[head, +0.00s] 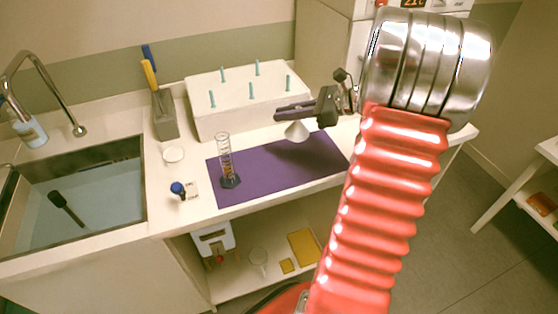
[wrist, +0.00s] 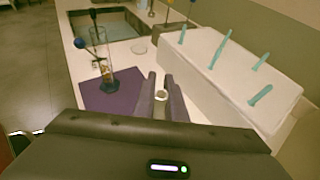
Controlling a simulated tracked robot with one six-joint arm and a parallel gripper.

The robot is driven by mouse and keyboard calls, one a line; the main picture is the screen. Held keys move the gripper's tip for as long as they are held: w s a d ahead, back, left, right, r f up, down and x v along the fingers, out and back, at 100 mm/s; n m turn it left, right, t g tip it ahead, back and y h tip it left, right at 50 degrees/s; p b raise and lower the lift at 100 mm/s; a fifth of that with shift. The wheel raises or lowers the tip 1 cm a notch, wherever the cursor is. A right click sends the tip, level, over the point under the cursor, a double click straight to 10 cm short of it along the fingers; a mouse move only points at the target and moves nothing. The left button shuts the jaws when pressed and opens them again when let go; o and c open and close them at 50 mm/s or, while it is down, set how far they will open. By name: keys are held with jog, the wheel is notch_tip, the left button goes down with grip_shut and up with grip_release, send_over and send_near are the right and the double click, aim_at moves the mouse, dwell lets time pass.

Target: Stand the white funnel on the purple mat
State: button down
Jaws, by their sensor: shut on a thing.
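The white funnel (head: 297,131) is between the jaws of my gripper (head: 280,114), with its wide cone facing down over the right part of the purple mat (head: 262,178). In the head view its lower rim is over or on the mat; I cannot tell whether it touches. In the wrist view my gripper (wrist: 161,95) is shut on the funnel's narrow stem, whose round open end (wrist: 161,96) shows between the fingers. The purple mat also shows in the wrist view (wrist: 100,99), partly hidden by my gripper.
A glass measuring cylinder (head: 225,157) stands on the mat's left part. A white peg rack (head: 215,122) stands behind the mat. A blue-topped item (head: 178,188) and a white dish (head: 173,154) lie left of it. The sink (head: 80,200) is further left. The mat's middle is clear.

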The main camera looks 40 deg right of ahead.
jog(key=shift+f, duration=3.15)
jog(key=shift+f, duration=1.85)
jog(key=shift+f, duration=0.1)
jog(key=c, duration=1.8)
grip_release()
jog(key=shift+s+d, duration=0.1)
jog(key=shift+s, duration=0.05)
jog(key=v, duration=1.2)
